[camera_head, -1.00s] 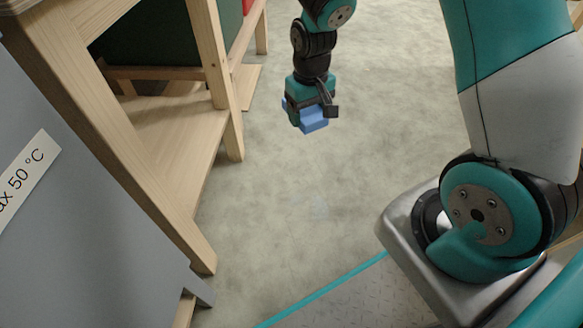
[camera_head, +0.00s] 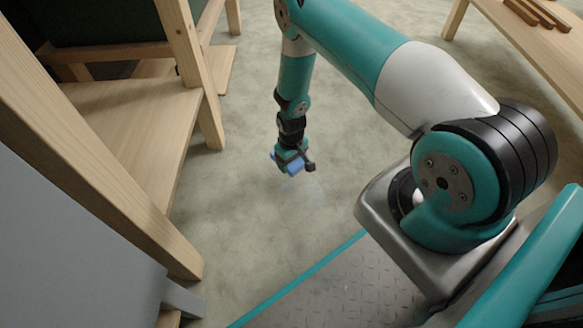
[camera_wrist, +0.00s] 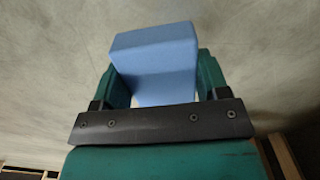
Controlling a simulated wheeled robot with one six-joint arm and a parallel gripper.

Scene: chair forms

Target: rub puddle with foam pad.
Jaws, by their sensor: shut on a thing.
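My gripper (camera_head: 291,160) is shut on the blue foam pad (camera_head: 294,168), low over the grey-green floor. In the wrist view the pad (camera_wrist: 155,55) is a blue block held between the two green fingers of my gripper (camera_wrist: 157,82). The puddle (camera_head: 313,194) is a faint, pale, clear patch on the floor, just below and right of the pad in the head view. It is hard to make out. I cannot tell whether the pad touches the floor. I cannot make out the puddle in the wrist view.
A wooden frame with a low shelf (camera_head: 135,125) stands at the left, beside a grey panel (camera_head: 70,240). A wooden bench (camera_head: 530,50) with brown strips (camera_head: 538,12) is at the upper right. The floor (camera_head: 245,215) around my gripper is clear.

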